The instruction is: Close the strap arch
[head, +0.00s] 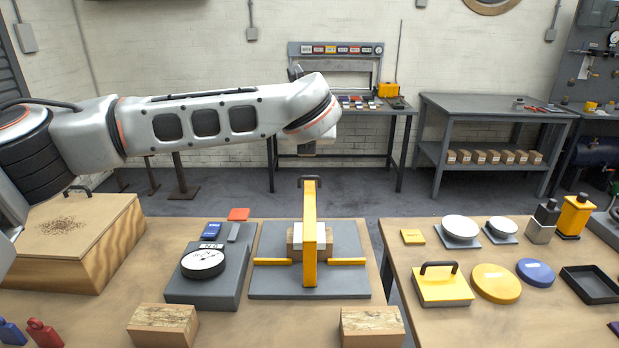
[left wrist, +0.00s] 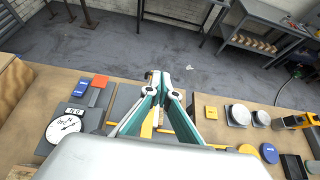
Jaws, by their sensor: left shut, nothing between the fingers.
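The strap arch (head: 310,235) is a tall yellow band with a dark handle (head: 308,179) on top. It stands upright over a pale block (head: 326,243) on a grey base plate (head: 268,279). Low yellow bars (head: 346,261) lie to either side of its foot. In the left wrist view a bit of yellow (left wrist: 148,124) shows behind my fingers, mostly hidden. My left gripper (left wrist: 162,80) is shut and empty, its fingertips together. In the head view my left arm reaches above and behind the arch, with the fingers not clearly visible. My right gripper is not in view.
Left of the plate is a grey stand with a dial gauge (head: 203,262). Wooden blocks (head: 163,325) (head: 371,326) lie at the front. A wooden box (head: 80,240) stands at the left. A gap separates the right table (head: 400,262), which holds discs, a yellow handled block and a black tray.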

